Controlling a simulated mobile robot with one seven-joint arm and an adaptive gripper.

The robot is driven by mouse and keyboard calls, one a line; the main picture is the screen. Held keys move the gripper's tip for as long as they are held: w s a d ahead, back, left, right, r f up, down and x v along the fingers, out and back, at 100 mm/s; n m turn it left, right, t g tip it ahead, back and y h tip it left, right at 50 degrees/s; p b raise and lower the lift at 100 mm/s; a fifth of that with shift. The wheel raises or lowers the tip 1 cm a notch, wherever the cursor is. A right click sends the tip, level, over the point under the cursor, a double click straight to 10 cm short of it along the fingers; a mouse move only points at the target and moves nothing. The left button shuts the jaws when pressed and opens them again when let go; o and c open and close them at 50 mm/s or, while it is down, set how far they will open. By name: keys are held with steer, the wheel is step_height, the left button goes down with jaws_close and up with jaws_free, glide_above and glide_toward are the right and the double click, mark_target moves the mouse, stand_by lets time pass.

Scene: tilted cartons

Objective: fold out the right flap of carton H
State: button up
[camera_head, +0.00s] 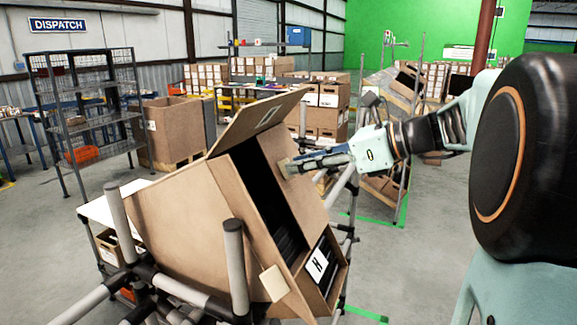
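Carton H (185,226) is a brown box, tilted on a pipe stand with its dark opening facing right. Its far flap (262,122) stands up and outward from the upper edge. A brown panel, apparently the right flap (297,190), covers part of the opening and leaves a dark gap on its left. The white H label (318,262) is at the lower right, beside dark contents. A near flap hangs at the bottom with a pale patch (273,283). My gripper (289,167) is at the panel's upper part; contact and finger gap are unclear.
Grey pipe posts (235,265) of the stand rise close to the carton's near side. A wire shelf (85,110) and a large carton on a pallet (172,130) stand behind left. Stacked cartons (325,105) stand behind. Floor is clear at lower right of the stand.

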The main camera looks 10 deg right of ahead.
steer(key=shift+x, duration=1.1)
jaws_close()
